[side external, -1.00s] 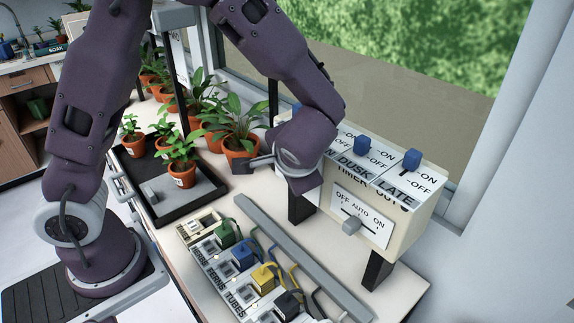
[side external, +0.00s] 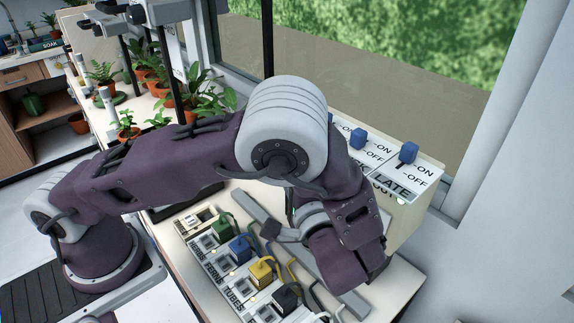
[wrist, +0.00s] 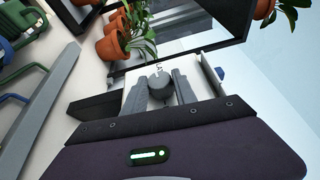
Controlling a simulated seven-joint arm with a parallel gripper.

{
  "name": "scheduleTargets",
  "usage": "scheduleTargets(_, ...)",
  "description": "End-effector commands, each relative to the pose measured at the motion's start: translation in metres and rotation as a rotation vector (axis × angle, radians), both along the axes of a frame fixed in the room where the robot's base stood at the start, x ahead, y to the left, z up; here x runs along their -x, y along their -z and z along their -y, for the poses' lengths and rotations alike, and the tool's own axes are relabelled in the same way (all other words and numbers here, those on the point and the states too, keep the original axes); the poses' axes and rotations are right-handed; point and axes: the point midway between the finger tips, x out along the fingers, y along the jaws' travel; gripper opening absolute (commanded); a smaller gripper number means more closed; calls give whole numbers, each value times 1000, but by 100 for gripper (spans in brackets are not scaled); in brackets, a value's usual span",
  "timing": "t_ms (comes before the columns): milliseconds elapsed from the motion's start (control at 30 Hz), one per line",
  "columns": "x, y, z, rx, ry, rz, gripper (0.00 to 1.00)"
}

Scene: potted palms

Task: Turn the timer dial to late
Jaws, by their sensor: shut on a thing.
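In the wrist view, a round grey timer dial (wrist: 156,77) sits on a white plate. My gripper (wrist: 160,88) is shut on the dial, with one finger on each side. A small dark mark shows on the plate just above the dial, too small to read. I cannot tell the dial's setting. My fingers and the dial are hidden behind my arm in the side view.
Blue switches (side external: 408,152) stand up on the box top. Below my arm are a grey rail (side external: 245,208) and a strip of sockets with green, blue, yellow and black plugs (side external: 262,270) and loose cables. Potted plants (wrist: 113,42) stand close beyond the dial.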

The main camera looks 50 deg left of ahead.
Motion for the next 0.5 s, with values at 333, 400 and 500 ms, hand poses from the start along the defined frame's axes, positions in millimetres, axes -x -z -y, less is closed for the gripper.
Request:
scheduleTargets(333, 1, 2, -1, -155, -2, -1, 0)
scheduleTargets(400, 1, 3, -1, -171, -3, -1, 0)
scheduleTargets(500, 1, 3, -1, -185, -4, -1, 0)
